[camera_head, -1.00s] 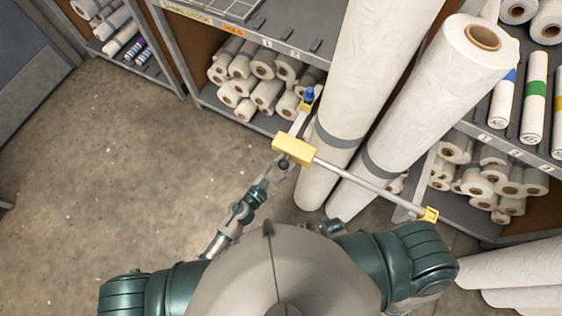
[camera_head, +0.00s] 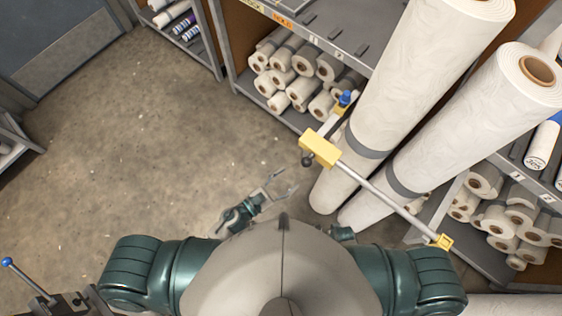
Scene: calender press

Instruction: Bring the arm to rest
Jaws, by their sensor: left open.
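My left gripper (camera_head: 279,187) shows in the head view just ahead of my body, low over the concrete floor. Its two fingers are spread apart with nothing between them. It is apart from the yellow block (camera_head: 320,149) on the metal bar (camera_head: 385,196), which lies up and to its right. Part of the left arm is hidden behind my own body. My right gripper does not show.
Two tall wrapped rolls (camera_head: 415,75) stand leaning at the right, close to the bar. A shelf (camera_head: 345,40) with several smaller rolls (camera_head: 295,72) is behind. A blue-knobbed lever (camera_head: 8,262) is at lower left. The floor (camera_head: 130,140) at left is clear.

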